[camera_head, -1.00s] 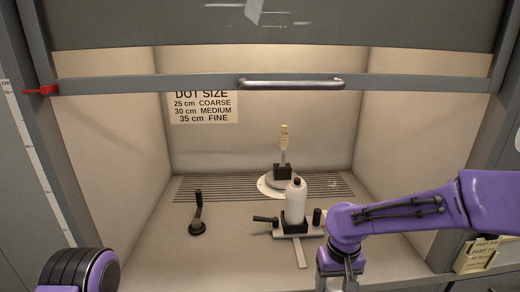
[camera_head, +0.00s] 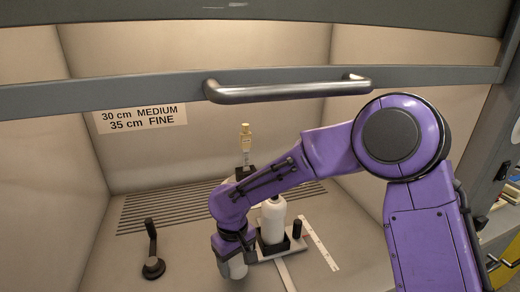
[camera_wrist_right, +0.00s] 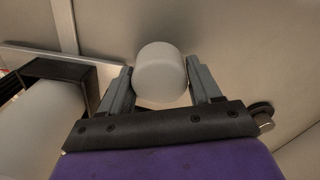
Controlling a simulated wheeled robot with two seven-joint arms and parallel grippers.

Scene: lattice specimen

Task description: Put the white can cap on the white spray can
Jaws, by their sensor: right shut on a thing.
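My right gripper (camera_head: 231,258) points down just left of the can. It is shut on the white can cap (camera_wrist_right: 160,70), a short rounded cylinder held between both fingers. The cap (camera_head: 237,270) also shows below the gripper in the head view, apart from the can. My left gripper is out of view.
A black crank handle (camera_head: 152,252) stands on the floor at left. A yellowish-topped specimen (camera_head: 246,140) stands behind my right arm. A sash bar with a metal handle (camera_head: 285,88) crosses above. A small black post (camera_head: 297,229) is right of the can.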

